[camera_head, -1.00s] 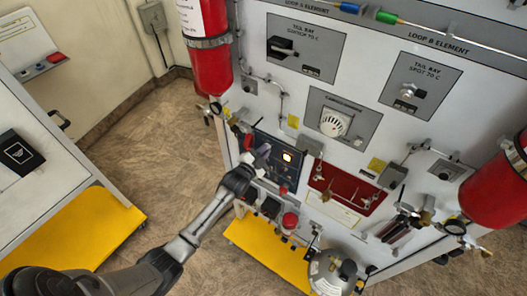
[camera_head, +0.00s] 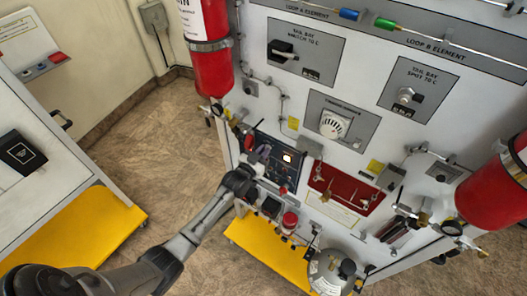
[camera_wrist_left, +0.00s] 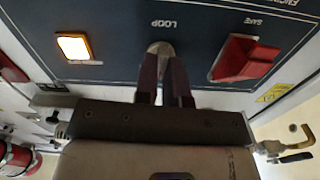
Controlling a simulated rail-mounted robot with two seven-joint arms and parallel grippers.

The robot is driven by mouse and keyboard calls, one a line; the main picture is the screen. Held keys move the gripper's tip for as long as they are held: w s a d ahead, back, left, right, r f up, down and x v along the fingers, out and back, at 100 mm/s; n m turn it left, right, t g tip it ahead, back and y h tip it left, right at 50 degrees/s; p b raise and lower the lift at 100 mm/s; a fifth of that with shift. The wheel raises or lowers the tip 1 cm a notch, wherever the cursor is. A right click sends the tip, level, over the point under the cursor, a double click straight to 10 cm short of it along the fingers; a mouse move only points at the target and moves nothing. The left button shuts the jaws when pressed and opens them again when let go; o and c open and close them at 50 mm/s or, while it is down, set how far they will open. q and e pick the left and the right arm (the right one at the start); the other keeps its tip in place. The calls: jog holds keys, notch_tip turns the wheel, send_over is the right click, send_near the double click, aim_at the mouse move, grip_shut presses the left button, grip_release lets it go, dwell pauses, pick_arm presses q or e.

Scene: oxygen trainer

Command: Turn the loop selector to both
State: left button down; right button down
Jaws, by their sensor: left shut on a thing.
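The loop selector (camera_wrist_left: 159,47) is a small grey knob under the word LOOP on the dark control panel (camera_wrist_left: 112,38). In the left wrist view it sits between my left gripper's (camera_wrist_left: 165,68) fingertips, which are shut on it and hide most of it. Its pointing direction cannot be told. In the head view my left gripper (camera_head: 259,155) is at the left part of the dark panel (camera_head: 291,177), and the selector is hidden there. My right gripper is not in view.
A lit amber button (camera_wrist_left: 75,47) and a red switch (camera_wrist_left: 243,58) marked SAFE flank the selector. Red cylinders (camera_head: 207,65) hang on the trainer's sides. A red tray (camera_head: 343,190) is right of the panel. Open floor (camera_head: 170,150) lies to the left.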

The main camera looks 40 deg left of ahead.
pick_arm(q)
jog(key=shift+n, duration=0.5)
jog(key=c, duration=1.2)
grip_release()
jog(key=s+d+b, duration=0.1)
jog(key=s, duration=1.2)
jog(key=shift+s+b, duration=0.3)
jog(key=shift+s, duration=0.1)
jog(key=shift+d, duration=0.1)
